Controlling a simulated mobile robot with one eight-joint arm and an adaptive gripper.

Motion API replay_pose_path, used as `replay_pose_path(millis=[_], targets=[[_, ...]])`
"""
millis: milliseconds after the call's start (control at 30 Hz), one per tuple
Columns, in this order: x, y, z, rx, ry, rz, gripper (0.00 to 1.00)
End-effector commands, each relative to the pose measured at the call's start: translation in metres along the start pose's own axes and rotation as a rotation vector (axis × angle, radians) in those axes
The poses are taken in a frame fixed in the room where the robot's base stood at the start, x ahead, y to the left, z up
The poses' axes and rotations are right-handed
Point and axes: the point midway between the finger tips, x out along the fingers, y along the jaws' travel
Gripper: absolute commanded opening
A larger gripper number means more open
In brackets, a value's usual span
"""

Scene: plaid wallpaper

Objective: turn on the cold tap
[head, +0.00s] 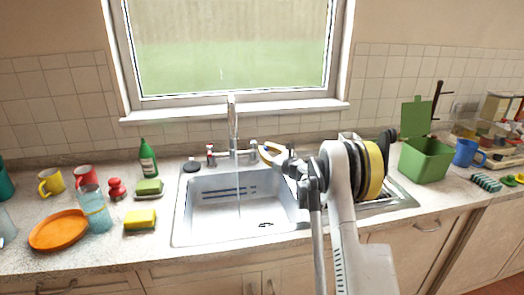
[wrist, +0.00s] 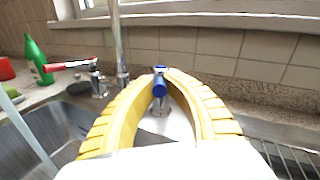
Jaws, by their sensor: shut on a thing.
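The cold tap, with a blue handle (wrist: 160,82), stands behind the sink, between the two yellow fingers of my gripper (wrist: 161,78). The fingers close around it near their tips. In the head view my gripper (head: 266,152) is at the tap's right side, and the blue handle is hidden there. The hot tap's red handle (wrist: 68,65) points left in the wrist view; it also shows in the head view (head: 210,150). The tall chrome spout (head: 232,122) rises between the taps. A thin pale stream (head: 239,190) falls from it into the sink.
The steel sink (head: 183,215) lies below the window. A green bottle (head: 147,158), sponges and an orange plate (head: 58,230) are on the left. A dish rack with plates (head: 374,168) and a green bin (head: 425,160) are on the right.

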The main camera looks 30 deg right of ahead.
Motion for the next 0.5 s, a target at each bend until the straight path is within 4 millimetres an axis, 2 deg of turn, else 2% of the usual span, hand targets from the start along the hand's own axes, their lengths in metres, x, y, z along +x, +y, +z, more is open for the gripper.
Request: replay_pose_path(millis=[233,300,333,500], targets=[[0.0003,0.0006,0.0006,0.001,-0.001,0.002,0.0],[0.0003,0.0006,0.0006,0.001,-0.001,0.002,0.26],[0.0003,0.0006,0.0005,0.001,-0.001,0.002,0.35],[0.0002,0.0005,0.0003,0.001,-0.001,0.001,0.37]])
